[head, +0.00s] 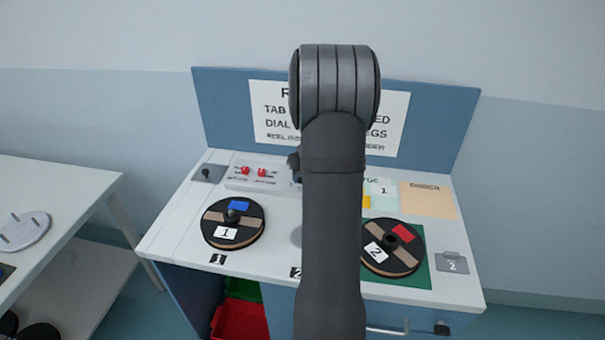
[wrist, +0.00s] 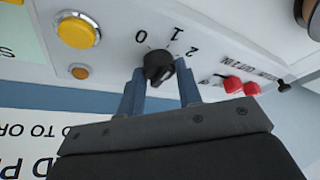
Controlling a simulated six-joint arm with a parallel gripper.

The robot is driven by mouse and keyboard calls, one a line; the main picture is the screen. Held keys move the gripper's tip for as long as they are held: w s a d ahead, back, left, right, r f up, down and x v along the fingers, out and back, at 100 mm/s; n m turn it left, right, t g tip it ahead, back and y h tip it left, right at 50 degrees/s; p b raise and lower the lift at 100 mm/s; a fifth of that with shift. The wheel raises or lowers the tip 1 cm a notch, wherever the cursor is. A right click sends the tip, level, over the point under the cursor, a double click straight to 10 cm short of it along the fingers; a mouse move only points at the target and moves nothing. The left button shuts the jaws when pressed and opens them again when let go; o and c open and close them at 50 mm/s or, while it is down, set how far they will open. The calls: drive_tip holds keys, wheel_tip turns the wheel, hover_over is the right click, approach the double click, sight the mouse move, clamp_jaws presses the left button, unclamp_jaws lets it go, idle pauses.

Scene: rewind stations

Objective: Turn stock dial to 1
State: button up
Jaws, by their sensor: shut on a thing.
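The stock dial (wrist: 158,65) is a small black round knob on a pale panel, seen in the wrist view. The marks 0, 1 and 2 are printed in an arc beside it. My gripper (wrist: 160,77) has its two blue-grey fingers on either side of the knob and is shut on it. I cannot tell for certain which mark the knob points to. In the head view my arm covers the dial and most of the gripper.
A yellow button (wrist: 77,30) and red pegs (wrist: 233,85) flank the dial. On the bench (head: 175,235), reel 1 (head: 250,212) lies left of my arm. Reel 2 (head: 378,268) lies right, on a green mat (head: 425,280). A sign board (head: 430,110) stands behind.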

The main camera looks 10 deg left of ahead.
idle(0.3)
drive_tip(key=o, duration=1)
drive_tip(key=v, duration=1.7)
drive_tip(key=shift+r, duration=0.3)
drive_tip(key=x, duration=1.7)
drive_tip(key=shift+f, duration=0.3)
drive_tip(key=shift+r, duration=0.1)
